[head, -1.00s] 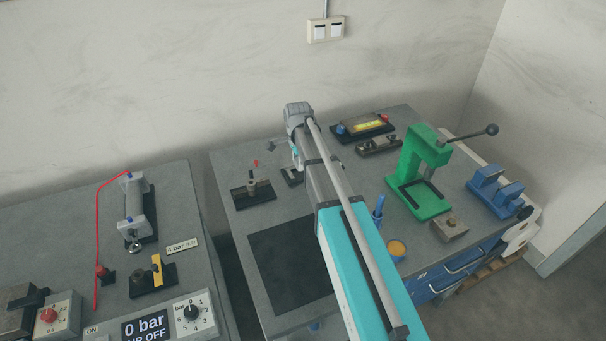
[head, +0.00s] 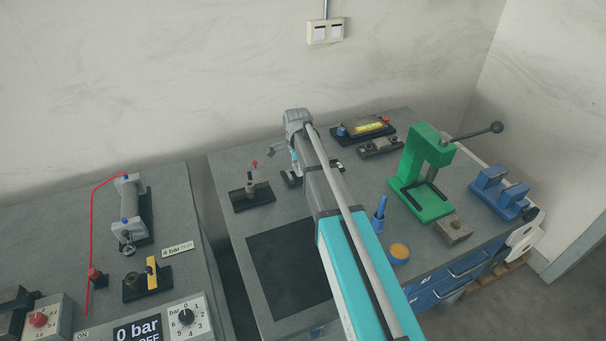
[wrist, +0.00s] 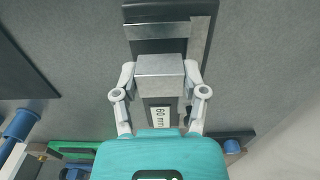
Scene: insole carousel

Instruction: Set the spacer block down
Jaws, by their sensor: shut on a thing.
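The spacer block (wrist: 160,66) is a grey metal block with a bright top face; a white "60 mm" label shows below that face in the wrist view. My gripper (wrist: 160,74) is shut on it, one finger on each side. A black holder with a grey strip (wrist: 160,31) lies just beyond the block in the wrist view. I cannot tell whether the block touches it. In the head view my arm hides the block, and my gripper is mostly hidden near the back of the bench.
A black stand with a pin (head: 251,193) is left of my arm and a dark mat (head: 285,272) lies in front. A green press (head: 425,172), blue fixture (head: 499,192), metal block (head: 454,230) and orange-topped round container (head: 398,253) are to the right.

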